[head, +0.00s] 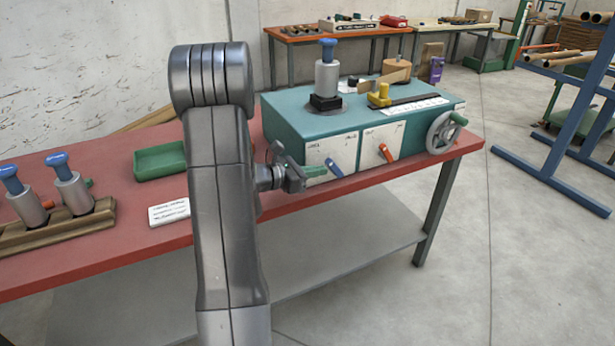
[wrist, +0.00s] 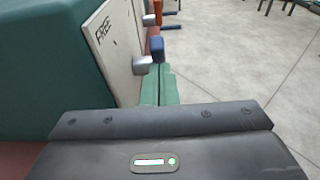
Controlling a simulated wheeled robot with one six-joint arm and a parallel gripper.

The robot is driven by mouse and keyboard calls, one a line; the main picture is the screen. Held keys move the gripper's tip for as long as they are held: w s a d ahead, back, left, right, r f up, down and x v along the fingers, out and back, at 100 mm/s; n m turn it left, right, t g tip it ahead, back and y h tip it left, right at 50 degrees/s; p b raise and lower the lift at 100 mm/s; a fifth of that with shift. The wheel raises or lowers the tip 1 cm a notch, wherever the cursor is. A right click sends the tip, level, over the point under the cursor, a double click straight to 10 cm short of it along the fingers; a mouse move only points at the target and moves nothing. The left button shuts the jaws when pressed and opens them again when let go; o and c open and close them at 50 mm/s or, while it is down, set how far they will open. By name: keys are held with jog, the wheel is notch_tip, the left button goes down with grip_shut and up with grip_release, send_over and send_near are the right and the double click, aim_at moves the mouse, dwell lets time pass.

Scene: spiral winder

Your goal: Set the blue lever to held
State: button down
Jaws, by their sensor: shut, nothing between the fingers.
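The blue lever (head: 334,167) sits on a white plate (head: 321,152) on the front of the teal machine (head: 285,124). It slants in the head view. In the wrist view the blue lever (wrist: 157,48) stands out from the plate on a grey hub, and the plate bears the word FREE; other lettering is too small to read or hidden. My gripper (head: 315,171) is shut and empty, with green fingers (wrist: 160,86) just to the left of the lever in the head view. I cannot tell whether the fingertips touch the lever.
An orange lever (head: 385,152) is on a second plate to the right, and a handwheel (head: 442,132) is at the machine's right end. A green tray (head: 160,161), a white card (head: 169,212) and a wooden rack (head: 60,229) with blue-topped cylinders are on the red bench (head: 130,250).

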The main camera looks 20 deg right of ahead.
dwell(0.3)
jog(key=r+y+p, duration=0.1)
jog(key=p, duration=0.1)
jog(key=d+r+y+p, duration=0.1)
jog(key=p, duration=0.1)
jog(key=shift+d+r+y+p, duration=0.1)
jog(key=shift+r+y+p, duration=0.05)
jog(key=shift+y+p, duration=0.2)
jog(key=shift+d+r, duration=0.15)
jog(key=shift+d, duration=0.2)
jog(key=shift+w+a, duration=0.1)
jog(key=shift+a+f+b, duration=0.2)
jog(key=shift+a+b, duration=0.1)
jog(key=shift+a, duration=0.05)
send_near(326, 162)
jog(key=v, duration=0.4)
jog(key=shift+w+a+f, duration=0.15)
jog(key=shift+a+f, duration=0.1)
jog(key=shift+f, duration=0.05)
